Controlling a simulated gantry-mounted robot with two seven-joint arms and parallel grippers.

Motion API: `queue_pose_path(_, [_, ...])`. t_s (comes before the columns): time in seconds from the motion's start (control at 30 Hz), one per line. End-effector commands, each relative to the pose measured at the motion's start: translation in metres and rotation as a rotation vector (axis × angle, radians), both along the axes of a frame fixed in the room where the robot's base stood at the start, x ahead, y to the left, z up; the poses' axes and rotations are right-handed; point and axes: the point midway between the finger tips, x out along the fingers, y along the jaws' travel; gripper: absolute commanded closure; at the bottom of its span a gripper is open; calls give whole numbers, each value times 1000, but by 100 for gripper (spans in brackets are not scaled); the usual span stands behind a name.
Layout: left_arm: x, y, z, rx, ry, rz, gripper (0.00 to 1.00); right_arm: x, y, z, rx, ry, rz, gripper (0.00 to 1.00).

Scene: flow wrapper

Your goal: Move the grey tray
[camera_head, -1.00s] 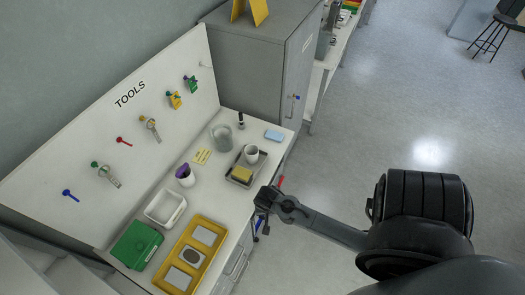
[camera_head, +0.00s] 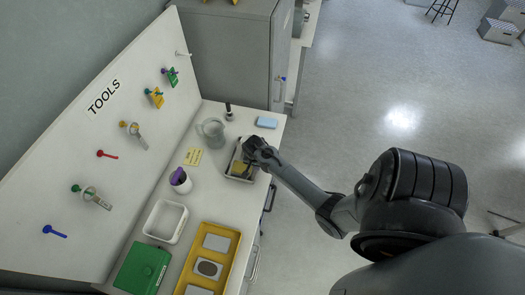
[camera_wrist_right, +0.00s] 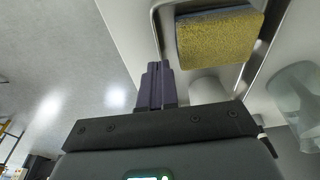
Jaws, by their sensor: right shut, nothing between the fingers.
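The grey tray (camera_head: 238,178) lies on the white worktop in the head view, partly hidden by my right gripper (camera_head: 250,148). A yellow sponge (camera_wrist_right: 220,36) with a grey-blue side is in the tray. My right gripper's fingers (camera_wrist_right: 155,68) are closed together and empty, close to the tray's edge. Whether they touch it I cannot tell. My left gripper is not in view.
A clear jug (camera_head: 211,132) stands left of the tray, and a blue sponge (camera_head: 267,122) lies behind it. A cup with a purple item (camera_head: 180,181), a white bin (camera_head: 166,221), a green box (camera_head: 142,268) and a yellow tray (camera_head: 232,237) fill the nearer worktop.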

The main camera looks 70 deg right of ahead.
Motion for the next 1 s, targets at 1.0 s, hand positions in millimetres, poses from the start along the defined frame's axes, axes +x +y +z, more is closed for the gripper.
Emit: queue_pose_path(1.0, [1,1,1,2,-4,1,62,8,-89,-19,3,3,0,100])
